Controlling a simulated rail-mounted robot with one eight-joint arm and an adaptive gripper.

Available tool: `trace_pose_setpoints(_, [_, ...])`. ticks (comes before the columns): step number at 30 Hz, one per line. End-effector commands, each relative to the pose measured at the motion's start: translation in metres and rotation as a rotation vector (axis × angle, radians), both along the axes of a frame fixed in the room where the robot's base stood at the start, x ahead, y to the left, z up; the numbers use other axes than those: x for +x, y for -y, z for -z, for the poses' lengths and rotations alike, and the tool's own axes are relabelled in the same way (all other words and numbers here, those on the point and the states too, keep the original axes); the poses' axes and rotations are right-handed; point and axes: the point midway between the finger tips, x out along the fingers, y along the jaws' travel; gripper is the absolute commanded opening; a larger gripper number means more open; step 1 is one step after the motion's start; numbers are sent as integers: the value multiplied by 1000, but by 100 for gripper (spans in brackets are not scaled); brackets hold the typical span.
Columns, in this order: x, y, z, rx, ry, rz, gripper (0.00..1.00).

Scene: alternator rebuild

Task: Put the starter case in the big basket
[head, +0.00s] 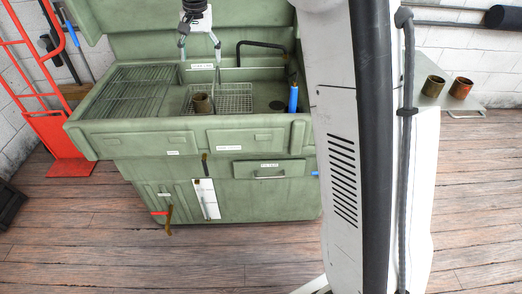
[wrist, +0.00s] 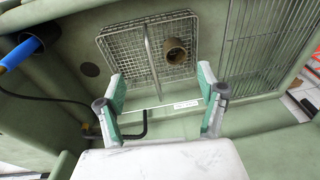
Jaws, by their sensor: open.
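A brown, hollow cylindrical case (head: 201,102) stands in the left part of a wire basket (head: 235,98) in the green sink. In the wrist view the case (wrist: 177,50) shows its open end, in the right part of the basket (wrist: 120,48), beside the handle. Two similar cases, one brown (head: 432,87) and one redder (head: 461,89), stand on a grey surface at the right. I cannot tell which is the starter case. My gripper (head: 200,50) is open and empty above the sink's back; its fingers (wrist: 161,85) are apart from the basket and case.
A wire rack (head: 128,90) fills the sink's left side. A dark drain (head: 277,105), a black spout (head: 262,44) and a blue-handled tool (head: 293,98) are at its right. A red hand truck (head: 70,167) stands left. My white column hides the middle right.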

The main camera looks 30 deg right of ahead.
Motion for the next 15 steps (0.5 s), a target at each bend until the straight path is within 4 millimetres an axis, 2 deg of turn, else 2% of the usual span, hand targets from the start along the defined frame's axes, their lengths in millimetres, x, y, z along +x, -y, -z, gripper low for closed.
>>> trace_pose_setpoints(1, [-17, 0, -8, -3, 14, -15, 71])
trace_pose_setpoints(6, [-66, 0, -28, -14, 68, -68, 71])
trace_pose_setpoints(15, [-159, 0, -43, -43, 162, -159, 71])
